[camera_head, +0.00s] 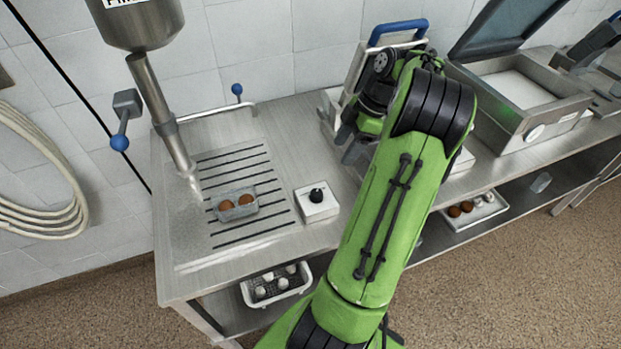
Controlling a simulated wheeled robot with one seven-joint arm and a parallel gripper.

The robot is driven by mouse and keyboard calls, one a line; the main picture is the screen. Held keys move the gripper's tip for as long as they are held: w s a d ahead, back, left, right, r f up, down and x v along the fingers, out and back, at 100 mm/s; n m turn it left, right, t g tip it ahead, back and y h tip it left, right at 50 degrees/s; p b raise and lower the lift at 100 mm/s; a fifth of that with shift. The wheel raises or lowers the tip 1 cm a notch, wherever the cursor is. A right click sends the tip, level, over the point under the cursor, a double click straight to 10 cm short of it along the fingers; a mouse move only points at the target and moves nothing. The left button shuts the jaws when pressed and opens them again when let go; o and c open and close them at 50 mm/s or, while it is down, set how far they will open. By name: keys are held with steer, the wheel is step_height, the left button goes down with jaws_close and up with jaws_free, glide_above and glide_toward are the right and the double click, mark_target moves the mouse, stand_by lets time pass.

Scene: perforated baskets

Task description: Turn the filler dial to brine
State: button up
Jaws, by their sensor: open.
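A white box with a black knob on top (317,197), which looks like the filler dial, sits on the steel table to the right of the slotted drain. No markings on it are readable, so I cannot tell its setting. The filler, a steel hopper with a slanted pipe (160,105), stands at the left. My gripper (350,146) is above and to the right of the dial, apart from it. Its fingers are small and dark, partly hidden by my green arm; it is open, and I see nothing held in it.
Blue-knobbed levers (121,143) stick out near the filler. A blue-handled machine (398,30) stands behind my arm. An open-lidded steel machine (520,95) stands right. Baskets (277,286) sit on the lower shelf.

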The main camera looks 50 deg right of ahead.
mark_target(316, 192)
steer(key=b+x, duration=0.1)
steer(key=x, duration=0.4)
steer(key=b+x, duration=0.1)
steer(key=x, duration=0.4)
steer(key=b+x, duration=0.1)
steer(key=x, duration=0.4)
steer(key=shift+w+a+f, duration=0.1)
steer(key=shift+a+f, duration=0.05)
steer(key=shift+a, duration=0.3)
steer(key=c, duration=1)
steer(key=shift+b, duration=0.3)
steer(key=shift+c, duration=0.2)
